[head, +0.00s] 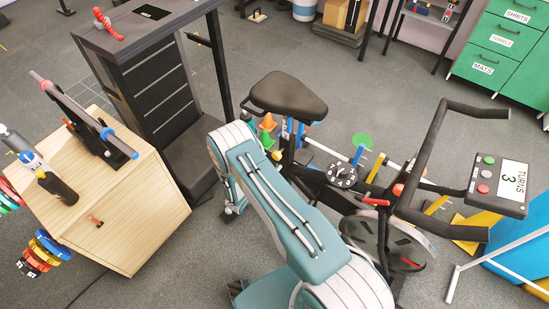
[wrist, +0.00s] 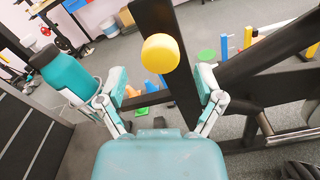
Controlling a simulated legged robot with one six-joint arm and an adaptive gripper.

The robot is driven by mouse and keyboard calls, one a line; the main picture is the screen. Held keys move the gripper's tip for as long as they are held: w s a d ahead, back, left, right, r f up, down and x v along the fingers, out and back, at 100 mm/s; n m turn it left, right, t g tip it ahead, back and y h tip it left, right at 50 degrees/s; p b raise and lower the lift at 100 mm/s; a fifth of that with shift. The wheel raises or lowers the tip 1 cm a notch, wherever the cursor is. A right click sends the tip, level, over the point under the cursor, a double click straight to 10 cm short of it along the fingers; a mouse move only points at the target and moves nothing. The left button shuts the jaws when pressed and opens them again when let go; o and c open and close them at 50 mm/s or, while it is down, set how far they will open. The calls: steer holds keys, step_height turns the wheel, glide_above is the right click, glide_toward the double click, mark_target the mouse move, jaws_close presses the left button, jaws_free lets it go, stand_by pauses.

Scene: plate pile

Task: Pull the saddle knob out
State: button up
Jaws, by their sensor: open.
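The yellow round saddle knob (wrist: 160,53) sits on the dark seat post (wrist: 152,18) in the wrist view. My gripper (wrist: 162,82) is open, with one finger to the left of the knob and one to the right. The knob appears between and beyond the fingertips, with no contact visible. In the head view, the black saddle (head: 288,97) tops the exercise bike, and my teal arm reaches towards it.
A teal bottle (wrist: 62,72) stands left of my gripper in the wrist view. A dark bike frame bar (wrist: 262,55) slants up on the right. In the head view, a wooden box (head: 125,225) and a black cabinet (head: 150,75) stand left. Small coloured items lie behind the bike.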

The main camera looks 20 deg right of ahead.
steer(key=v, duration=0.9)
steer(key=shift+a, duration=0.25)
steer(key=shift+s+f, duration=0.1)
steer(key=shift+s, duration=0.05)
